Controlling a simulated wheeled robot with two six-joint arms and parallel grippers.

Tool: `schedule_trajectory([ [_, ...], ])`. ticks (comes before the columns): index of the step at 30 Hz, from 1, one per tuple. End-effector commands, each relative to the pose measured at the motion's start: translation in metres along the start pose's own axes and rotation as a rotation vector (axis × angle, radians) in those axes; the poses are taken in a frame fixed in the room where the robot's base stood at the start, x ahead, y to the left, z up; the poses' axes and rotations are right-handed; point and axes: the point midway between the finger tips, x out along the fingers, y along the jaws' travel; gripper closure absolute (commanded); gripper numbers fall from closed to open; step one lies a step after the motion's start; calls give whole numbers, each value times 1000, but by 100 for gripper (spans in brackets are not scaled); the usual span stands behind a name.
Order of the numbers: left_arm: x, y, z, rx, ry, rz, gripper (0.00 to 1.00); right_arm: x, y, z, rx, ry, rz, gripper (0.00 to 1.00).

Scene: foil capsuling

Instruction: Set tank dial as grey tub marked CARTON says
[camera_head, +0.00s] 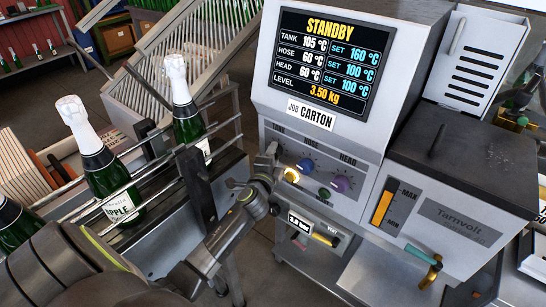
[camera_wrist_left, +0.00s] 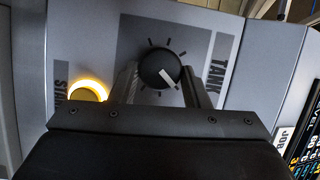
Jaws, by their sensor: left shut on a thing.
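The black tank dial (camera_wrist_left: 158,66) shows in the left wrist view under a TANK label, with its white pointer toward the lower right. My left gripper (camera_head: 270,160) reaches the machine's front panel in the head view and hides the dial there. In the wrist view its two fingers (camera_wrist_left: 160,88) are shut on the dial's sides. The screen (camera_head: 331,62) reads STANDBY, tank 105 °C, set 160 °C. A plate below it reads JOB CARTON (camera_head: 311,113). I cannot make out a grey tub marked CARTON. My right gripper is not in view.
A blue knob (camera_head: 306,165) and a purple knob (camera_head: 341,184) sit right of the gripper. A lit yellow button (camera_head: 291,175) is close by and glows in the wrist view (camera_wrist_left: 88,91). Bottles (camera_head: 105,170) stand on a railed conveyor at left.

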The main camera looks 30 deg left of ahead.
Motion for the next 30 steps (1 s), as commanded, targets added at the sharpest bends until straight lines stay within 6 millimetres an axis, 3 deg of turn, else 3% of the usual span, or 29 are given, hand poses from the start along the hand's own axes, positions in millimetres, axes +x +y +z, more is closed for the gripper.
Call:
schedule_trajectory([
  [1, 0, 1, 0, 0, -1, 3, 81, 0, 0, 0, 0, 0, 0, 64],
  [2, 0, 1, 0, 0, -1, 3, 54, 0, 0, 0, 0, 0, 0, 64],
  [6, 0, 1, 0, 0, -1, 2, 36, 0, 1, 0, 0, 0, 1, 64],
  [19, -10, 1, 0, -2, 0, 2, 36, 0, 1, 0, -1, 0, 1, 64],
  [23, -29, 1, 0, -4, 1, 2, 36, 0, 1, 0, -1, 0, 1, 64],
  [30, -80, 2, 0, -5, -1, 3, 36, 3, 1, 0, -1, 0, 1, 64],
])
